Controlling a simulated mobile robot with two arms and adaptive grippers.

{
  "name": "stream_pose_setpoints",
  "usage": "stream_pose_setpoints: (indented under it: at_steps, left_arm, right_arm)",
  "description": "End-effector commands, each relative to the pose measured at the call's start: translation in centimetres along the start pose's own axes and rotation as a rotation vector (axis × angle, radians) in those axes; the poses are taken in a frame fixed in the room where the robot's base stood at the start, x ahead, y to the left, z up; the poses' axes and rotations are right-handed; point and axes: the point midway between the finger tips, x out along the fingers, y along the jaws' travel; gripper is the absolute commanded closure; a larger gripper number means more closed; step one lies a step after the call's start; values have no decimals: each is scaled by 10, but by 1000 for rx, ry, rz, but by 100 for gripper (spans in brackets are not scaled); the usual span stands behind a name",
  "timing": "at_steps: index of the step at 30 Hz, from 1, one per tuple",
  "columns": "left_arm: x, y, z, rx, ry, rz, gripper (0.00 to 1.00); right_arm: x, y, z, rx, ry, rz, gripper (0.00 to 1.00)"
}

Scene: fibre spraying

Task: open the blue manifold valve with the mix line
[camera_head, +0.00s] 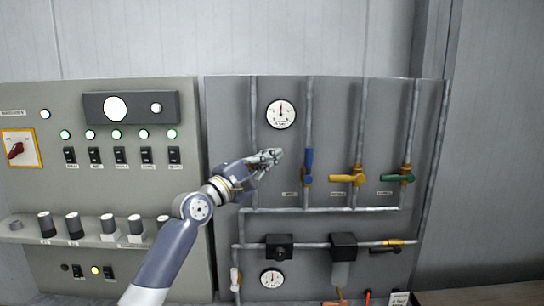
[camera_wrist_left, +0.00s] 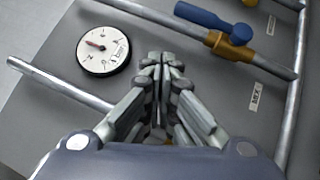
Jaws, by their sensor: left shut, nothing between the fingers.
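The blue manifold valve (camera_head: 308,166) is on a vertical pipe of the right-hand panel. Its blue handle points up, in line with the pipe. In the left wrist view the blue handle (camera_wrist_left: 212,20) runs along the pipe above its brass body, and a MIX label (camera_wrist_left: 255,97) is beside it. My left gripper (camera_head: 272,156) is shut and empty, to the left of the blue handle and apart from it in the head view. In the left wrist view its closed fingertips (camera_wrist_left: 165,62) are below and left of the handle. My right gripper is not in view.
The yellow valve (camera_head: 346,178) and green valve (camera_head: 396,178) to the right have handles lying across their pipes. A round gauge (camera_head: 281,114) is above my left gripper. A horizontal pipe (camera_head: 325,210) runs below. The switch panel (camera_head: 100,180) is at left.

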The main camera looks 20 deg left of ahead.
Motion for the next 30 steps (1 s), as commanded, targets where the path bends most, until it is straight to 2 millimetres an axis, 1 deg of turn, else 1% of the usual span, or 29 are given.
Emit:
stream_pose_setpoints:
  at_steps: [1,5,8,12,15,18,21,25,27,30]
  left_arm:
    - [-8,-2,-1,2,0,1,100]
    - [-23,2,0,4,0,1,100]
    - [-38,6,0,4,0,2,100]
    - [-61,11,0,4,0,2,100]
    - [-76,15,1,4,1,2,100]
    - [-86,19,2,3,0,2,100]
    - [-92,21,2,2,1,1,100]
    - [-94,23,3,1,0,0,100]
    - [-94,23,3,1,0,1,100]
    - [-94,23,3,1,0,1,100]
  right_arm:
    - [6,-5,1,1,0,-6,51]
    - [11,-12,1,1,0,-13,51]
    - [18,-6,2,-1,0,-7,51]
    - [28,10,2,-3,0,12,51]
    - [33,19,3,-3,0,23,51]
    - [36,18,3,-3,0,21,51]
    - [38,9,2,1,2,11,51]
    - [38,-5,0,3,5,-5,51]
    - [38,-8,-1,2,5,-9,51]
    - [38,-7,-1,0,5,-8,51]
